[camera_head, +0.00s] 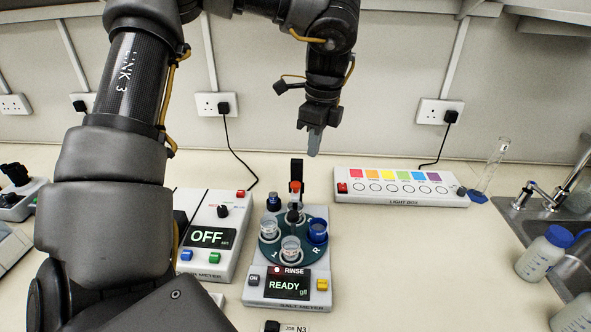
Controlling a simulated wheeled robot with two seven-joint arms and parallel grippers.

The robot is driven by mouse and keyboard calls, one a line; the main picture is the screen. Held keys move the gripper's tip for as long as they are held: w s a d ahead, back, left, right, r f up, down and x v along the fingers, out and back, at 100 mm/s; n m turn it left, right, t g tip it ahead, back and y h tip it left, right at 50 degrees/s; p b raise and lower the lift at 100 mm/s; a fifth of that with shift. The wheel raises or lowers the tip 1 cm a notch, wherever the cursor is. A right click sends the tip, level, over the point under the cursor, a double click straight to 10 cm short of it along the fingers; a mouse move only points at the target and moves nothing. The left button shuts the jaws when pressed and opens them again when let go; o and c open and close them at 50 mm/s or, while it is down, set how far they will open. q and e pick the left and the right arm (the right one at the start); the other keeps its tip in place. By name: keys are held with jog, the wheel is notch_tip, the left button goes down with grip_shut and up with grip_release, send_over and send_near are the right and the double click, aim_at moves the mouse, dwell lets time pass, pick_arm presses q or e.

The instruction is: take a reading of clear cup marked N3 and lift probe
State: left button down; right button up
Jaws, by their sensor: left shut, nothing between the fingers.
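The salt meter (290,288) stands at the centre of the bench, its screen reading READY. Its teal turntable (272,250) carries a clear cup (269,229) at the left, another clear cup (290,249) at the front and a blue cup (318,231) at the right. I cannot read an N3 mark on either clear cup. The probe (295,188), with a red part on it, stands upright at the back of the turntable. A tag (297,329) at the bottom edge reads JOB N3. My left gripper (314,151) is shut and empty, pointing down above and behind the meter. My right gripper is out of view.
A meter reading OFF (215,225) stands close on the left. A light box (400,187) lies behind to the right. White bottles with blue caps (544,253) and a sink (535,214) are at the right. The bench between meter and bottles is clear.

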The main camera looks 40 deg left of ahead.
pick_arm(q)
jog(key=shift+w+d+r, duration=0.1)
jog(key=shift+d+r, duration=0.05)
jog(key=shift+r, duration=1.2)
jog(key=shift+f, duration=0.1)
